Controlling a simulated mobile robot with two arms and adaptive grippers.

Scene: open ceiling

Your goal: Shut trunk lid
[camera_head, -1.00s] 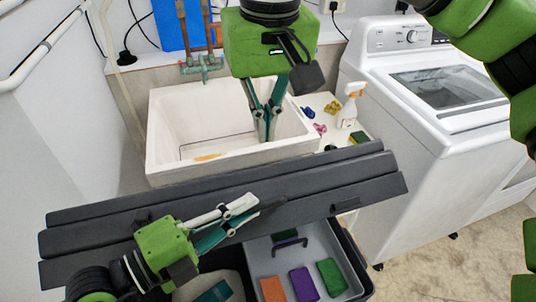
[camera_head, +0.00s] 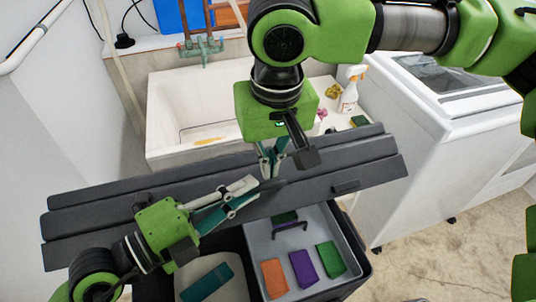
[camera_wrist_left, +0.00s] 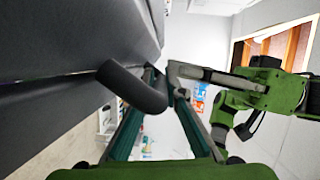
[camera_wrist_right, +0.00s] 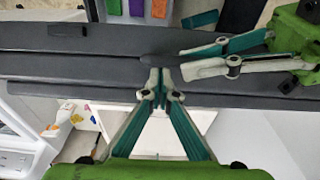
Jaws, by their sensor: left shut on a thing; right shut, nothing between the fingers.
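The trunk lid (camera_head: 335,165) is a long dark grey ridged panel, raised and standing open behind the trunk (camera_head: 366,268). My left gripper (camera_head: 252,190) is shut on a dark handle at the lid's inner side; the curved handle (camera_wrist_left: 133,87) shows close at its fingers in the left wrist view. My right gripper (camera_head: 268,172) is shut and empty, pointing down at the lid's upper middle. In the right wrist view its fingertips (camera_wrist_right: 160,88) overlap the lid; I cannot tell if they touch it.
A grey tray (camera_head: 345,225) in the trunk holds orange, purple and green blocks. A teal item (camera_head: 207,283) lies left of it. A white sink (camera_head: 165,110) stands behind the lid, with a spray bottle (camera_head: 349,92) beside it. A washing machine (camera_head: 425,150) stands right; floor at right is clear.

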